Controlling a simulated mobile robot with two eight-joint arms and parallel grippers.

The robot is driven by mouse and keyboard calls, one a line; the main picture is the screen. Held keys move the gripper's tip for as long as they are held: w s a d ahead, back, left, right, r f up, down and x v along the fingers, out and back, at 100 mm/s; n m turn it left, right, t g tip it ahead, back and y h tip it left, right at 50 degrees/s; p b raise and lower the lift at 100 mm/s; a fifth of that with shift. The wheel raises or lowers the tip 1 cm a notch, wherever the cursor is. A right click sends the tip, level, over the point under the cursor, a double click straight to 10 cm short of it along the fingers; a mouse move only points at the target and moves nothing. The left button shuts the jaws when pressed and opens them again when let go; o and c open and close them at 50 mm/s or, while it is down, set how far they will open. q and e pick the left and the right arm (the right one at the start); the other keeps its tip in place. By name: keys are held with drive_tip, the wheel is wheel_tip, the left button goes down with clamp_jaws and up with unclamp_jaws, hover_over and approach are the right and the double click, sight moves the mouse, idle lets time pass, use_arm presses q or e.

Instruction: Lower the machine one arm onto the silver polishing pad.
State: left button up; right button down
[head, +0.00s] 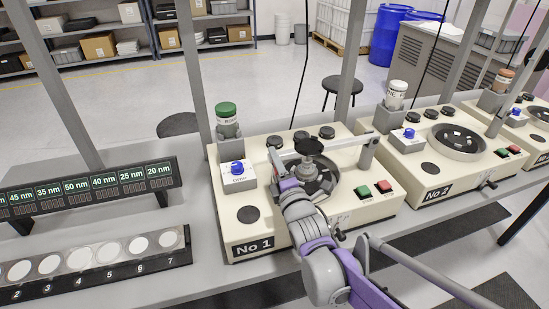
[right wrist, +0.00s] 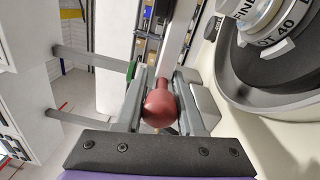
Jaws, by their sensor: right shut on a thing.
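Machine one (head: 235,228), a cream box marked "No 1", stands at the centre of the head view. Its pale arm (head: 345,142) reaches left from a post to a grey head (head: 309,146) above the round bowl (head: 338,192). My right gripper (head: 289,186) is at the bowl's left side. In the right wrist view its jaws (right wrist: 160,105) are shut on a red ball knob (right wrist: 159,107) in line with a pale bar (right wrist: 175,40). The bowl rim (right wrist: 232,85) and lettered grey parts (right wrist: 262,18) show beside it. Contact between head and pad is hidden. My left gripper is out of view.
Machine No 2 (head: 408,168) is close on the right. A rack of numbered discs (head: 95,262) and a nanometre display (head: 90,190) lie to the left. Uprights (head: 195,70) rise behind the bench.

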drive_tip(key=shift+r, duration=0.1)
drive_tip(key=c, duration=0.6)
unclamp_jaws()
drive_tip(key=shift+d, duration=0.1)
drive_tip(key=shift+o, duration=0.2)
drive_tip(key=shift+s, duration=0.1)
drive_tip(key=v, duration=1)
drive_tip(key=shift+s+p, duration=0.25)
drive_tip(key=shift+p, duration=0.1)
drive_tip(key=shift+d, duration=0.2)
